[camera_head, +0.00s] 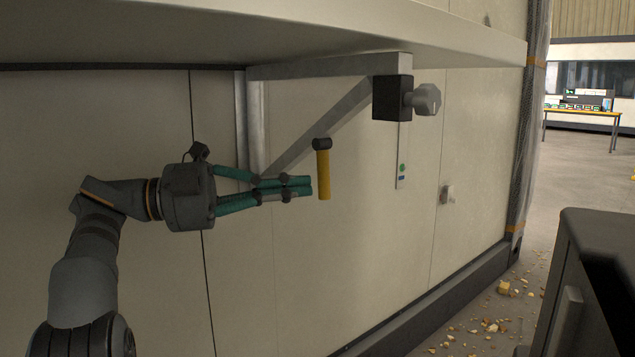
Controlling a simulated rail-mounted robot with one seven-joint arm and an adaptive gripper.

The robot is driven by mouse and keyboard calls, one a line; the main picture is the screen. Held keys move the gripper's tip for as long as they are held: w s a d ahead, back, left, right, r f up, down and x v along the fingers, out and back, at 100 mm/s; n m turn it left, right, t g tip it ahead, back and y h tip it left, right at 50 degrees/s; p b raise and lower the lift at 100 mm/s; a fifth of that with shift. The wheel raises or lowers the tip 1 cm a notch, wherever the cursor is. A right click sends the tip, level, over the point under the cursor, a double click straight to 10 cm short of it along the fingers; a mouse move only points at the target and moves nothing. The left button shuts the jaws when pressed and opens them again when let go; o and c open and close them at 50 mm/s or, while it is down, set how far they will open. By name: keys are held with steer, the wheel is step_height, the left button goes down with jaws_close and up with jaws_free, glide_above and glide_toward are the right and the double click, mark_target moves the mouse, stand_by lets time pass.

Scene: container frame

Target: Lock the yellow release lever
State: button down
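The yellow release lever (323,178) hangs nearly upright in front of the pale wall panel, below the underside of the worktop or shelf. A dark round pivot (322,143) caps its upper end. My gripper (306,187) reaches in from the left with its teal fingers pointing right. The fingertips come together and nothing shows between them. They end just left of the lever's lower half; I cannot tell whether they touch it.
A pale overhanging ledge (300,30) runs above, with a diagonal metal brace (320,125) under it. A black block with a grey knob (426,100) is at upper right. A dark box (595,285) stands at lower right. Debris (490,325) lies on the floor.

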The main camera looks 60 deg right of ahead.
steer(key=shift+p+v, duration=0.45)
steer(key=shift+v, duration=1.9)
